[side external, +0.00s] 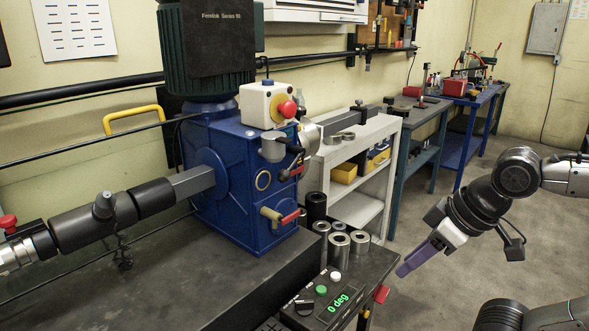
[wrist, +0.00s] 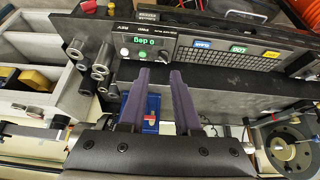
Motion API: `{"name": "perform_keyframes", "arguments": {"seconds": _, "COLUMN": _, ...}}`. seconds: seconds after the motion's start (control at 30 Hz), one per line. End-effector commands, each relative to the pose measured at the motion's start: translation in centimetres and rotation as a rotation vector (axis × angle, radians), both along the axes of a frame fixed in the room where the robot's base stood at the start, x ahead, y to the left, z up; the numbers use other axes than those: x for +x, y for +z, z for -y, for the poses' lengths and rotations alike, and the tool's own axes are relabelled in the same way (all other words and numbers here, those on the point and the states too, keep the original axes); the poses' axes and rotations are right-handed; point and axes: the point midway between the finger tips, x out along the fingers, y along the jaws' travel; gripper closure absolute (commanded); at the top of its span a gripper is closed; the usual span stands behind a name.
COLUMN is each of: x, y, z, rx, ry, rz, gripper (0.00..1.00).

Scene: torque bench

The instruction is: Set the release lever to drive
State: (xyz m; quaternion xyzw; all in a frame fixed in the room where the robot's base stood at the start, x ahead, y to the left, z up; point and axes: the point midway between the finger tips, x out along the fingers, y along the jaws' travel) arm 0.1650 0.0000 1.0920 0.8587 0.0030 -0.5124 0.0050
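A blue gearbox (side external: 235,185) stands on the dark bench in the side external view. Its right face carries two red-handled levers: an upper one (side external: 290,172) on a dark body, and a lower one (side external: 284,216) on a tan body. I cannot tell which is the release lever, and no drive marking is readable. My gripper (side external: 402,270) hangs in free air right of the bench, apart from the gearbox, purple fingers pointing down-left. In the wrist view my gripper (wrist: 163,76) shows two purple fingers spread apart, with nothing held between them. The gearbox levers are not identifiable there.
A control box (side external: 325,303) with a green "0 deg" display sits at the bench's front corner; its display also shows in the wrist view (wrist: 146,42). Several metal sockets (side external: 338,247) stand between it and the gearbox. A long torque tool (side external: 110,215) extends left.

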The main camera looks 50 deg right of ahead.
Motion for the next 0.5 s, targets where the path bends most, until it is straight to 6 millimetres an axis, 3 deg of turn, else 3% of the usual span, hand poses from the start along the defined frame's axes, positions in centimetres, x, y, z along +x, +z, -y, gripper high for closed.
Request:
{"name": "perform_keyframes", "arguments": {"seconds": 0.03, "x": 0.3, "y": 0.2, "z": 0.0, "rx": -0.006, "ry": 0.014, "rz": 0.017, "gripper": 0.79}}
{"name": "perform_keyframes", "arguments": {"seconds": 0.17, "x": 2.4, "y": 1.6, "z": -0.5, "rx": -0.019, "ry": 0.069, "rz": 0.125, "gripper": 1.00}}
{"name": "perform_keyframes", "arguments": {"seconds": 0.5, "x": 11.7, "y": 8.5, "z": -1.0, "rx": -0.094, "ry": 0.167, "rz": 0.562, "gripper": 1.00}}
